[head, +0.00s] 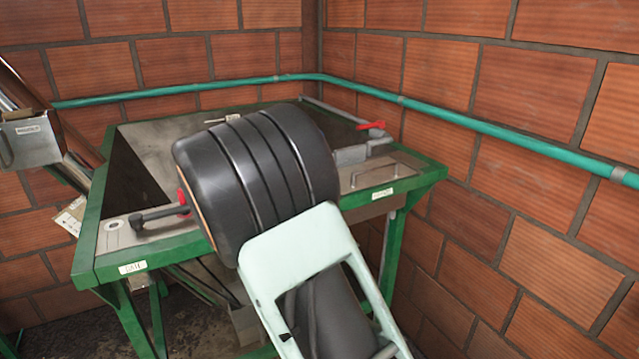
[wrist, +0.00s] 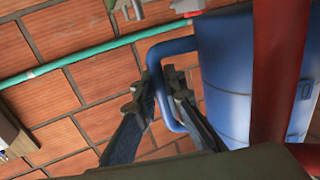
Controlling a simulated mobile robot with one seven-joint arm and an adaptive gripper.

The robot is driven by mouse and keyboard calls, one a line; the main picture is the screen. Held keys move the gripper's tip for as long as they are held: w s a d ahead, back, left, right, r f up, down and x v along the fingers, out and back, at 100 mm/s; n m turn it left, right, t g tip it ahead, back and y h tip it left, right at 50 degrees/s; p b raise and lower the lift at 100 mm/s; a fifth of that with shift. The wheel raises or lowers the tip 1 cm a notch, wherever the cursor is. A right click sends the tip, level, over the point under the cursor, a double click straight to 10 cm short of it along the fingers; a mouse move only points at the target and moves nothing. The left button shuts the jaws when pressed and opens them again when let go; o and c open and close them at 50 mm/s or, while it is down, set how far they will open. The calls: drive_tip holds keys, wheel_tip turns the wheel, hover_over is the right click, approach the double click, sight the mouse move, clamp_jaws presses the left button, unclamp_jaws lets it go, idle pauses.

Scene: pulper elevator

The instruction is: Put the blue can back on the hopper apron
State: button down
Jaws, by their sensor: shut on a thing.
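The blue can (wrist: 222,75) stands at the right of the wrist view, with a blue loop handle (wrist: 160,62) on its left side. My gripper (wrist: 160,92) is shut on that handle, its two dark fingers on either side of it. The can is not visible in the head view, where my arm covers the middle. The green-framed hopper (head: 92,245) is in the head view, with a grey metal top (head: 375,172) at its right front. I cannot tell which plate is the apron. The can's base is hidden.
A black lever with a red part (head: 160,212) sits on the hopper's front left. A red handle (head: 370,125) is at its back right. A teal pipe (head: 440,114) runs along the brick walls. A red upright bar (wrist: 279,75) crosses in front of the can.

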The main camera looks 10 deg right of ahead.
drive_tip(key=shift+f, duration=2.6)
drive_tip(key=shift+f, duration=0.2)
drive_tip(key=c, duration=2)
unclamp_jaws()
drive_tip(key=shift+r, duration=0.25)
drive_tip(key=v, duration=1.2)
drive_tip(key=shift+b, duration=0.4)
